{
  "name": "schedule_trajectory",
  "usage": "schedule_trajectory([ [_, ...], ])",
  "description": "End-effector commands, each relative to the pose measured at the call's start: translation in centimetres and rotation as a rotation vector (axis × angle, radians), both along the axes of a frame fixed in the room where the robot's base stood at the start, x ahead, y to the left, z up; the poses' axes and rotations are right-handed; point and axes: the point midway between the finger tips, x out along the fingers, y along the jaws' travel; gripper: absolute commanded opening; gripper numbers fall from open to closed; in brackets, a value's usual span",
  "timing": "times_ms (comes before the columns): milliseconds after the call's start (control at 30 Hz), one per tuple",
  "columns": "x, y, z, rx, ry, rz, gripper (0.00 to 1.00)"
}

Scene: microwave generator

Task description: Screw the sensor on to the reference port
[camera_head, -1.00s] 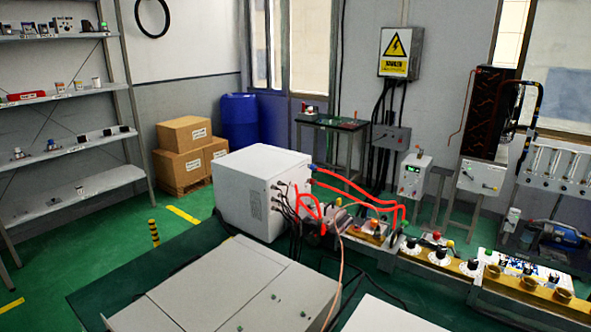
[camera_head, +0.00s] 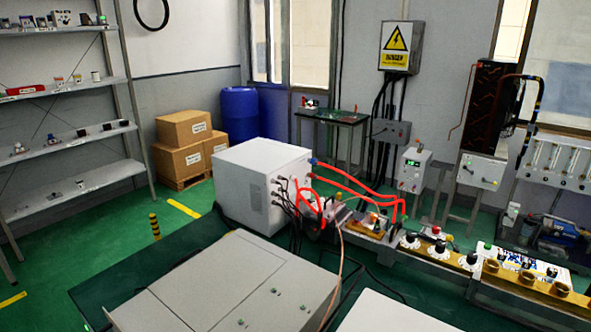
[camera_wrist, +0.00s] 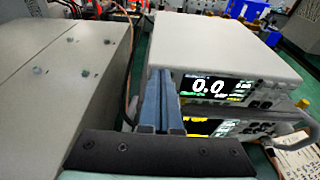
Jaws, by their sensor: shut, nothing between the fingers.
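My gripper (camera_wrist: 164,78) shows in the wrist view with its two blue fingers together and nothing between them. It is not in the head view. The fingers are in front of a white instrument (camera_wrist: 228,50) with a lit screen reading 0.0; whether they touch it cannot be told. In the head view, a brass-coloured waveguide line (camera_head: 452,262) with black dials and round ports runs along the right. I cannot tell which fitting is the reference port. I cannot pick out the sensor in either view.
A large grey cabinet (camera_head: 225,285) fills the front. A white box (camera_head: 262,185) with red hoses and dark cables stands behind it. A shelf (camera_head: 70,150) with small items is at left. Cartons (camera_head: 185,140) and a blue barrel (camera_head: 240,115) stand behind. Green floor (camera_head: 120,230) is open at left.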

Motion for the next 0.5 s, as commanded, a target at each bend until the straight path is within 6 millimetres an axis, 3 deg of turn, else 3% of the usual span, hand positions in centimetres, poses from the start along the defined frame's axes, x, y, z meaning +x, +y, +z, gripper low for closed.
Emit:
schedule_trajectory([
  [500,-0.72,-0.99,-0.1,-0.001,0.008,-0.007,0.0],
])
